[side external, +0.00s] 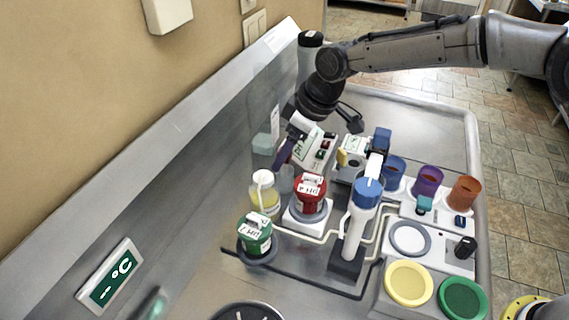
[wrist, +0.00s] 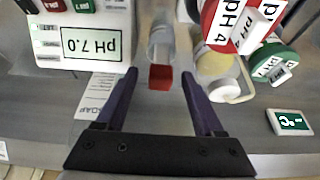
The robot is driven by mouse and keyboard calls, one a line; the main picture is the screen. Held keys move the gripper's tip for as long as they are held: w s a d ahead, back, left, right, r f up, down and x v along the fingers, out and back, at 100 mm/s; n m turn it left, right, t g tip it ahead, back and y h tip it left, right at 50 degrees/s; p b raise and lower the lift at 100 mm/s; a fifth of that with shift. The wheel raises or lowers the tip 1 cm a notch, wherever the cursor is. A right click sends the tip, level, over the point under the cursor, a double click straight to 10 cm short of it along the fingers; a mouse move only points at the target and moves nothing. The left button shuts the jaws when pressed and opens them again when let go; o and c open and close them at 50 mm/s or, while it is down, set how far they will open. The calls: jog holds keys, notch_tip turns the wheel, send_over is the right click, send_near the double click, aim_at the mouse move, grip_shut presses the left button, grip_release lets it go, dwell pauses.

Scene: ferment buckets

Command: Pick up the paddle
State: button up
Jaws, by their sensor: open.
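I cannot tell for sure which thing is the paddle. My gripper (wrist: 159,74) is open, with its two purple fingers apart and pointing past a small red block (wrist: 161,78). The block appears between the fingertips, at the near end of a clear beaker (wrist: 160,42); whether it touches the beaker is unclear. In the side view, one purple finger (side external: 284,153) hangs beside the white pH meter (side external: 307,150), behind the clear beaker (side external: 284,180). The other finger is partly hidden there. Nothing is visibly gripped.
A red-lidded bottle (side external: 310,189), a green-lidded bottle (side external: 255,236) and a yellowish wash bottle (side external: 265,195) stand close by. A tall blue-topped white device (side external: 362,208) stands to the right. Coloured cups (side external: 427,181) line the right side. A wall (side external: 120,110) bounds the left.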

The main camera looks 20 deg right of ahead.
jog(key=shift+w+a+f, duration=0.15)
jog(key=shift+f, duration=0.3)
grip_shut()
jog(key=shift+r, duration=0.15)
